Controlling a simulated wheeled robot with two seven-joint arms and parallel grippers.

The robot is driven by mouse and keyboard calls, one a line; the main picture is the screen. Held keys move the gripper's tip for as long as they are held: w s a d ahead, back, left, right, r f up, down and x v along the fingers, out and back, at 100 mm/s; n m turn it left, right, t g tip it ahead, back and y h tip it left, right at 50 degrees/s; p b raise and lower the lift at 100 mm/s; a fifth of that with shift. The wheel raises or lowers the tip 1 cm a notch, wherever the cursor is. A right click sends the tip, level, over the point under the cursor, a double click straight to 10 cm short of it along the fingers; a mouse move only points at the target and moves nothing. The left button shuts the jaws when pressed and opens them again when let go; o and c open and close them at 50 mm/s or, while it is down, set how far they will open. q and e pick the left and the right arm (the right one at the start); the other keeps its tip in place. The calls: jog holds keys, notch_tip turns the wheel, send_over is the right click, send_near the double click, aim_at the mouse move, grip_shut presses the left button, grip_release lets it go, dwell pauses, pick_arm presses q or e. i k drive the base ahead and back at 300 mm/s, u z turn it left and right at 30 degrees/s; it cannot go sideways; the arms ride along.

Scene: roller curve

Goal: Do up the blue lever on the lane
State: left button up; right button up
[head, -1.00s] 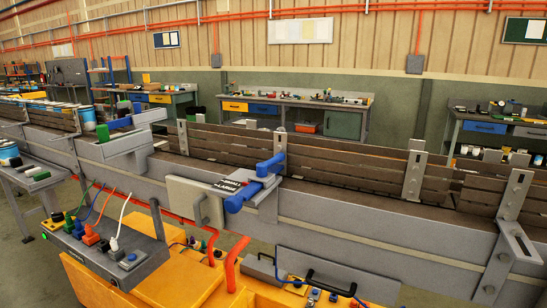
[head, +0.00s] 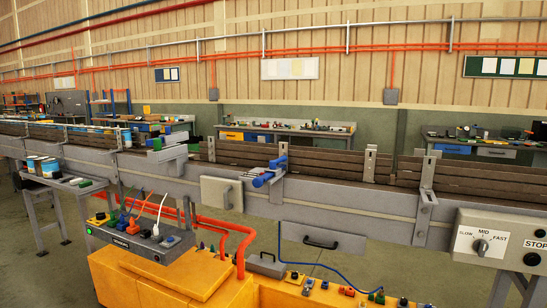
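The blue lever (head: 265,179) sits on a small grey bracket on the front rail of the lane (head: 330,193), a little left of the picture's middle. One blue part stands up against the lane's side boards, and the handle part points down toward me at the left. A small dark label lies beside it, too small to read. Neither of my grippers shows in the head view.
A grey panel with a speed knob (head: 480,246) stands at the right. An orange cabinet (head: 165,275) with thick orange pipes and a grey socket box (head: 140,240) fills the front left. A side table (head: 62,184) stands at the left. Floor shows between.

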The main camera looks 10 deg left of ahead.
aim_at(272, 163)
jog(key=u, duration=0.65)
jog(key=i, duration=1.5)
jog(key=z, duration=0.6)
